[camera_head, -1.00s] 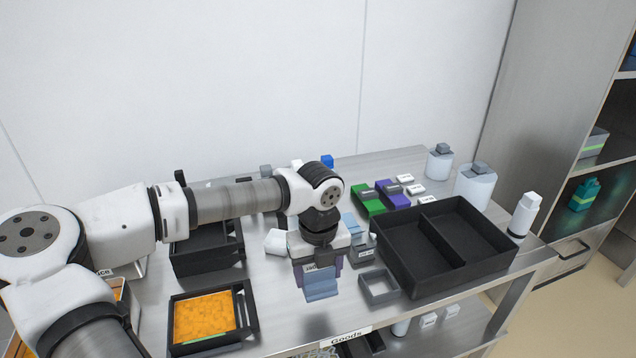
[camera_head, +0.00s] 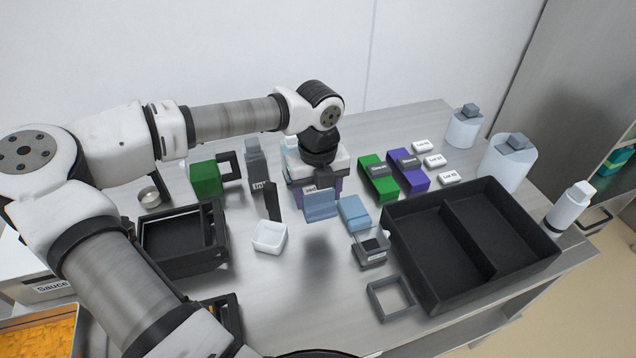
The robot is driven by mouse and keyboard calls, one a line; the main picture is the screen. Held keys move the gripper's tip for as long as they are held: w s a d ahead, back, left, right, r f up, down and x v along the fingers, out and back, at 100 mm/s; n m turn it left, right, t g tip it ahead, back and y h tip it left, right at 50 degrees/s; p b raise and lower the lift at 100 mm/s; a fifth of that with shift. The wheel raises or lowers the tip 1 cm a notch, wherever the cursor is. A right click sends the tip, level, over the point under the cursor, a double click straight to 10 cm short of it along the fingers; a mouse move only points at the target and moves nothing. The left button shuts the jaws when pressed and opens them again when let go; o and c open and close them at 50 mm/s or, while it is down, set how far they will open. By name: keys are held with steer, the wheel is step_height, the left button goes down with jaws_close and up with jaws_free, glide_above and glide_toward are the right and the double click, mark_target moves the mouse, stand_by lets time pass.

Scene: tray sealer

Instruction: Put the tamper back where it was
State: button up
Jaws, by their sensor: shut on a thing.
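My gripper (camera_head: 318,188) points down over the middle of the table. It is shut on a blue-grey stepped block with a white label, seemingly the tamper (camera_head: 321,207). A shadow on the table in front of it suggests that it is held above the surface. The jaws are partly hidden by the block and the wrist. A light blue block (camera_head: 354,213) lies just to its right. A small labelled grey holder (camera_head: 371,257) stands to the front right, with an empty grey square frame (camera_head: 374,301) in front of it. Which spot belongs to the tamper cannot be told.
A black two-compartment tray (camera_head: 430,285) fills the right. Green (camera_head: 378,186) and purple (camera_head: 407,180) blocks lie behind it. Bare table lies in front of the bowl.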

steer(key=shift+s+f+b, duration=0.15)
steer(key=shift+f+b, duration=0.15)
steer(key=shift+f, duration=0.45)
step_height(320, 180, down, 5)
steer(key=b, duration=0.3)
steer(key=shift+r, duration=0.1)
steer(key=shift+f+b, duration=0.4)
steer(key=shift+b, duration=0.05)
steer(key=shift+f+b, duration=0.2)
steer(key=shift+b, duration=0.3)
steer(key=o, duration=1.3)
steer(key=shift+c, duration=0.2)
steer(key=c, duration=0.3)
steer(key=shift+c, duration=0.2)
